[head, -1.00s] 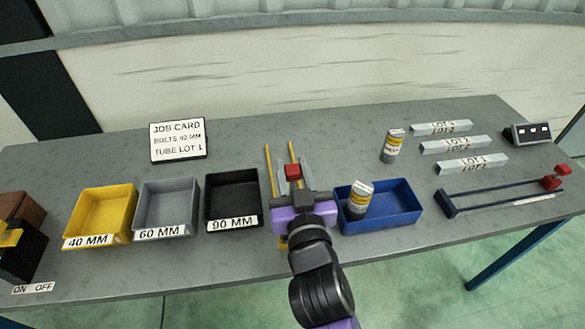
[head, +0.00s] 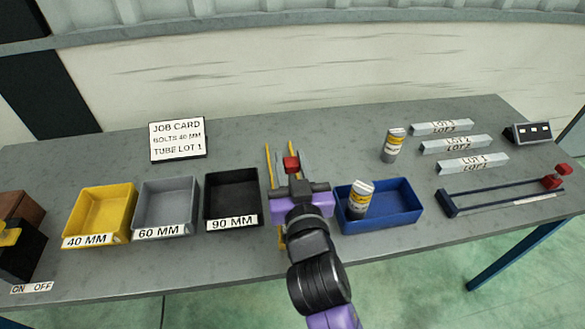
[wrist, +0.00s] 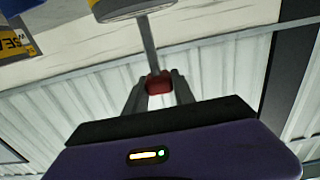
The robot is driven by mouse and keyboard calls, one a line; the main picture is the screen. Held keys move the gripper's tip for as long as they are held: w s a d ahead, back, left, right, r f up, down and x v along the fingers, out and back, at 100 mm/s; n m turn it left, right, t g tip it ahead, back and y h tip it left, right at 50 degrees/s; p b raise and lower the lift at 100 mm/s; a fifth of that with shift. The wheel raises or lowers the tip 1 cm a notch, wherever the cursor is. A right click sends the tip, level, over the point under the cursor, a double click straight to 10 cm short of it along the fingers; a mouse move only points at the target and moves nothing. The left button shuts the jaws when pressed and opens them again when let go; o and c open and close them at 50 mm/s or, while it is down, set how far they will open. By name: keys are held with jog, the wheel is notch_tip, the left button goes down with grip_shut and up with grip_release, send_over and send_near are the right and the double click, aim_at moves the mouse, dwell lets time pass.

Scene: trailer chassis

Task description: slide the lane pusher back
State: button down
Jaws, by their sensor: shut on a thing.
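The lane pusher's red knob (head: 291,163) stands between two yellow rails (head: 268,165) near the middle of the bench. My gripper (head: 291,168) is shut on this knob. In the wrist view the red knob (wrist: 158,83) sits between both fingertips, with a thin grey bar running up from it. My gripper and wrist hide the near part of the lane in the head view. A round, can-like end (wrist: 130,8) shows at the top of the wrist view.
Yellow (head: 101,212), grey (head: 165,208) and black (head: 232,200) bins stand to the left. A blue bin (head: 405,217) holding a can (head: 358,200) is close on the right. Another can (head: 393,145) stands behind it. A job card (head: 178,139) stands at the back left.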

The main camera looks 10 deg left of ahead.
jog(key=x, duration=0.3)
jog(key=shift+w+b, duration=0.1)
jog(key=shift+b, duration=0.2)
jog(key=c, duration=1)
grip_release()
jog(key=shift+c, duration=0.2)
jog(key=shift+b+v, duration=0.6)
jog(key=shift+v, duration=3.35)
